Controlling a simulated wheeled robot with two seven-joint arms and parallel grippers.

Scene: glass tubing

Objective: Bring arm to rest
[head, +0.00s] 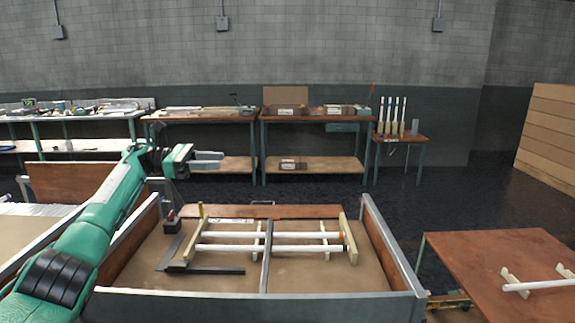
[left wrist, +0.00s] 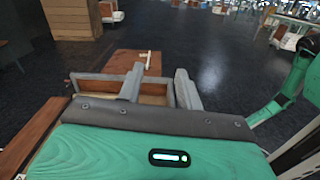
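My left arm (head: 95,235) is green and reaches in from the left in the head view. Its gripper (head: 208,160) is raised above the far left corner of the grey-walled wooden crate (head: 250,306) and points right. In the left wrist view the two grey fingers (left wrist: 158,88) stand apart with nothing between them. My right gripper is in neither view.
White glass tubes (head: 265,248) lie across wooden supports inside the crate. A brown table (head: 500,250) at right holds another tube (head: 540,285) on supports. Workbenches (head: 205,117) line the back wall. Dark open floor (head: 400,205) lies between.

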